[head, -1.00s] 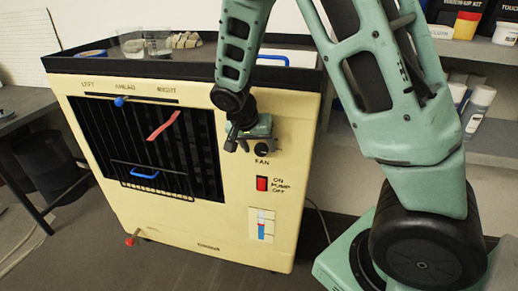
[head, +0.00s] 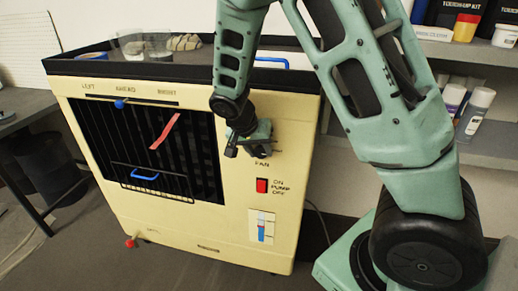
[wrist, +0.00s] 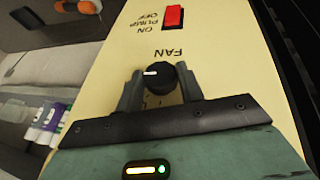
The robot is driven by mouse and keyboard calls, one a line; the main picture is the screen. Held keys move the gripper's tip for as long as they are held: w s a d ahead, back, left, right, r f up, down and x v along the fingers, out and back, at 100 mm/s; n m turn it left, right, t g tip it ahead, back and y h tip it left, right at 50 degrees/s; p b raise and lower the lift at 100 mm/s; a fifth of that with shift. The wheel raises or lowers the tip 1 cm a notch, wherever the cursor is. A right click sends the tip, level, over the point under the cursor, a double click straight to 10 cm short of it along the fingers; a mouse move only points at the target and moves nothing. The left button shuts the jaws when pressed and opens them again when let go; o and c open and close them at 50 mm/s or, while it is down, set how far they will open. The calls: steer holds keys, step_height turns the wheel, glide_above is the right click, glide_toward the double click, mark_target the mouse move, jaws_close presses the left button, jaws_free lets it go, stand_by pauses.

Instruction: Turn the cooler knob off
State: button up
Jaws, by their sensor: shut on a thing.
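The cooler (head: 230,225) is a cream box with a dark grille. Its fan knob (wrist: 160,80) is round and black, beside the upside-down FAN label in the wrist view. The knob's white mark points left in that view. My gripper (wrist: 158,90) has one finger on each side of the knob and is shut on it.
A red pump switch (head: 262,185) sits below the knob, with a level gauge (head: 261,226) under it. A blue slider (head: 119,104) and a red ribbon (head: 164,131) are at the grille. Shelves with bottles (head: 474,113) stand at right.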

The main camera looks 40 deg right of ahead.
steer(key=g+h+p, duration=0.2)
steer(key=n+g+p, duration=0.1)
steer(key=shift+w+a+h, duration=0.25)
steer(key=shift+w+h, duration=0.05)
steer(key=shift+h, duration=0.1)
steer(key=g+h, duration=0.1)
steer(key=g+h+p, duration=0.1)
steer(key=shift+w+f+n+g+h+p, duration=0.15)
steer(key=shift+f+n+g+h+p, duration=0.15)
steer(key=shift+f+n+g, duration=0.1)
steer(key=g+h, duration=0.1)
steer(key=h, duration=0.1)
steer(key=f+n+g+h+b, duration=0.1)
steer(key=g, duration=0.1)
steer(key=shift+w+a+n+h, duration=0.1)
steer(key=shift+a+n+h, duration=0.05)
steer(key=shift+n+h, duration=0.2)
steer(key=shift+f+n+g+h+b, duration=0.15)
steer(key=shift+n+g+h+b, duration=0.6)
steer(key=shift+h+b, duration=0.65)
steer(key=shift+h, duration=0.25)
steer(key=o, duration=1)
